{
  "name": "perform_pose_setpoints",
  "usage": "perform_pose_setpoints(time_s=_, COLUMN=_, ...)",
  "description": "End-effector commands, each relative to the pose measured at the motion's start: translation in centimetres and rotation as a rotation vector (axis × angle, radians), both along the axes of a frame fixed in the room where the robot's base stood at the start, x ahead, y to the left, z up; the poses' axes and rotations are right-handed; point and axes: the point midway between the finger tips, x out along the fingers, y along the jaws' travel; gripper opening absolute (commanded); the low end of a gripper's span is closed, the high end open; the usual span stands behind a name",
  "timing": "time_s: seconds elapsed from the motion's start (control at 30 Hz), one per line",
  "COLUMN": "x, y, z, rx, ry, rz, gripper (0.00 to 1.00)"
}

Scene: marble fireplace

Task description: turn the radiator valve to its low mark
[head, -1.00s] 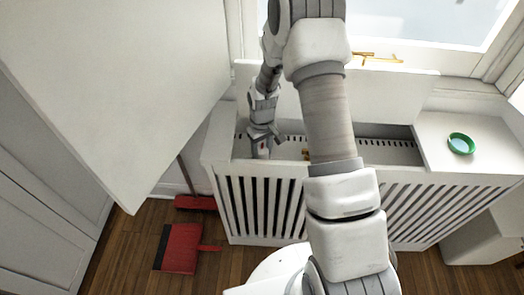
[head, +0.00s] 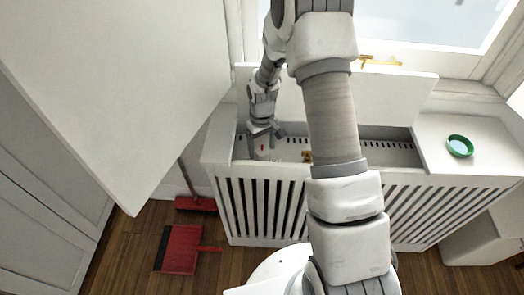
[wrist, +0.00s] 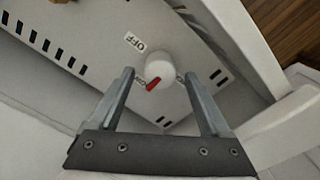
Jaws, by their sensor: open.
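The radiator valve is a white round knob (wrist: 159,66) with a red pointer, inside the open radiator cover. In the wrist view the pointer aims down and left, close to a small label (wrist: 138,84) partly hidden by my left finger; I cannot read it fully. A label reading OFF (wrist: 134,42) lies up and left of the knob. Another small label (wrist: 180,77) shows at the right. My gripper (wrist: 159,73) is open, its fingers on either side of the knob with gaps visible. In the head view my gripper (head: 264,136) is at the cover's left end.
The slatted white radiator cover (head: 262,209) has walls close around the opening, with a raised lid (head: 385,98) behind. A brass fitting (head: 308,157) sits inside. A green dish (head: 460,146) stands on the right top. A red dustpan (head: 179,249) lies on the floor.

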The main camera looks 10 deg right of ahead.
Motion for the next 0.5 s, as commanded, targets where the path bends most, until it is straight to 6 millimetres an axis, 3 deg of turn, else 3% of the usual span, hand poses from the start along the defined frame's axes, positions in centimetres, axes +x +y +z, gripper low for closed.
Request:
perform_pose_setpoints(time_s=0.03, x=0.1, y=0.0, z=1.7, rx=0.000, ry=-0.004, rz=0.000, gripper=0.81)
perform_pose_setpoints(time_s=0.2, x=0.1, y=0.0, z=6.0, rx=0.000, ry=-0.004, rz=-0.001, gripper=0.81)
perform_pose_setpoints(time_s=0.5, x=0.0, y=-0.1, z=12.3, rx=0.000, ry=-0.002, rz=0.000, gripper=0.81)
